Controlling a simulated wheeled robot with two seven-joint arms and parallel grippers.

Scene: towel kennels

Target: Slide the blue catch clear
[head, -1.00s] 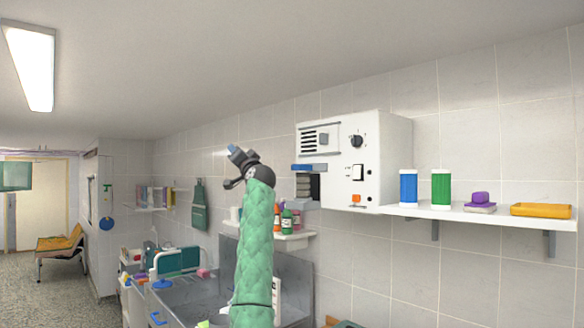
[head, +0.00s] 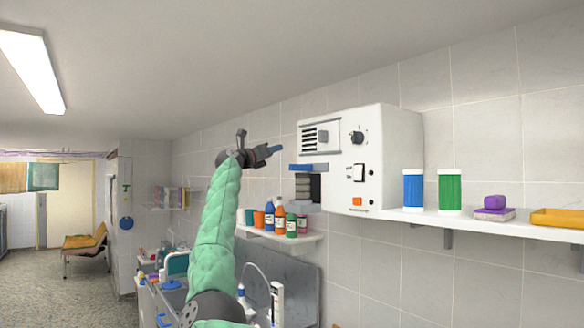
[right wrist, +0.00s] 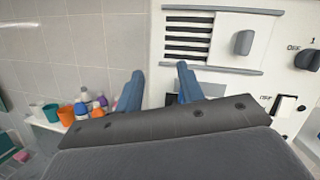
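The blue catch (head: 308,167) is a flat bar at the left side of a white wall unit (head: 389,150). It sits above a dark recess (head: 315,187) that holds a grey stack (head: 302,187). My right gripper (head: 272,150) is left of the unit, a little above the level of the catch, and points toward it. In the right wrist view its two blue-grey fingers (right wrist: 158,85) stand apart with nothing between them. The gripper appears apart from the catch. I cannot make out the catch in the right wrist view. My left gripper is not in view.
The unit's front has a vent with a grey knob (head: 322,137), a dial (head: 357,137) and a switch (head: 359,172). Several bottles stand on a small shelf (head: 285,242) below. A long shelf (head: 480,225) at right holds a blue canister (head: 413,190) and a green canister (head: 449,191).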

